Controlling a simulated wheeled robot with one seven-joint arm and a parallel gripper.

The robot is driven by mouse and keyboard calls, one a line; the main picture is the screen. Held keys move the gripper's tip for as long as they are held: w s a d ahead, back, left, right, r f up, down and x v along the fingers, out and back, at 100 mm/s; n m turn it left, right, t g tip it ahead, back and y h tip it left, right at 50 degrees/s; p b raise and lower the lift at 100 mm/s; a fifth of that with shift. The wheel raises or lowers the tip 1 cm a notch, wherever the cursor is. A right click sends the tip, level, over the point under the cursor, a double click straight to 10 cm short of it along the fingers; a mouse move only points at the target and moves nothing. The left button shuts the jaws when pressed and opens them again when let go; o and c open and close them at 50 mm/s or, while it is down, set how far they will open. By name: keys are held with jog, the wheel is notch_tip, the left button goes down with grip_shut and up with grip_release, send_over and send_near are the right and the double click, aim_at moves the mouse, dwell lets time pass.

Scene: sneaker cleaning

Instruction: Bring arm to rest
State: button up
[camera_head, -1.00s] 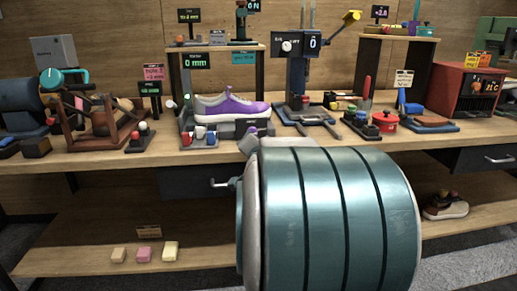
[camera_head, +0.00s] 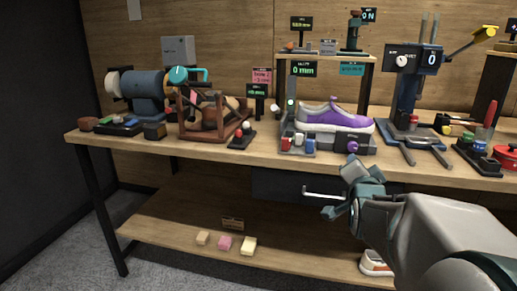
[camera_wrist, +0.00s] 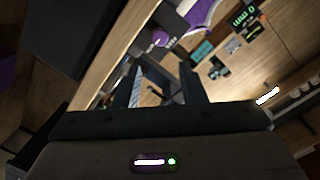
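My arm enters the head view from the lower right and stretches left in front of the bench. Its end, with my gripper (camera_head: 345,205), is low in front of the bench edge, close to the drawer handle; the fingertips are hard to make out there. In the wrist view the two dark fingers of my gripper (camera_wrist: 158,82) stand apart, with nothing clearly held between them. The purple and white sneaker (camera_head: 345,120) sits on a grey fixture on the bench, above and behind my gripper. Part of it shows at the top of the wrist view (camera_wrist: 203,12).
The drawer handle (camera_head: 322,195) juts from the bench front. The bench (camera_head: 215,153) carries a blue grinder (camera_head: 140,87), a wooden frame (camera_head: 207,118) and a press (camera_head: 407,95). Several small blocks lie on the lower shelf (camera_head: 170,220). A shoe (camera_head: 375,265) there is partly hidden by my arm.

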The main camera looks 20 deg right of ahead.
jog(key=shift+r, duration=0.1)
jog(key=s+a+r+n+g+y+p, duration=0.1)
jog(key=a+r+n+g+y+p, duration=0.25)
jog(key=a+p, duration=0.45)
jog(key=s+a+r+n+g+y+p, duration=0.1)
jog(key=a+r+n+g+y+p, duration=0.2)
jog(key=a+p, duration=0.45)
jog(key=s+a+r+n+g+y+p, duration=0.1)
jog(key=s+a+r+n+g+p, duration=0.1)
jog(key=s+a+r+n+p, duration=0.1)
jog(key=s+a+r+n+g+y+p, duration=0.1)
jog(key=s+a+r+n+g+p, duration=0.2)
jog(key=s+a+n+p, duration=0.2)
jog(key=s+a+p, duration=0.3)
jog(key=s+p, duration=0.1)
jog(key=p, duration=0.2)
jog(key=shift+s+a+r+n, duration=0.25)
jog(key=shift+a+r+n, duration=0.05)
jog(key=shift+r+n, duration=0.1)
jog(key=shift+g, duration=0.25)
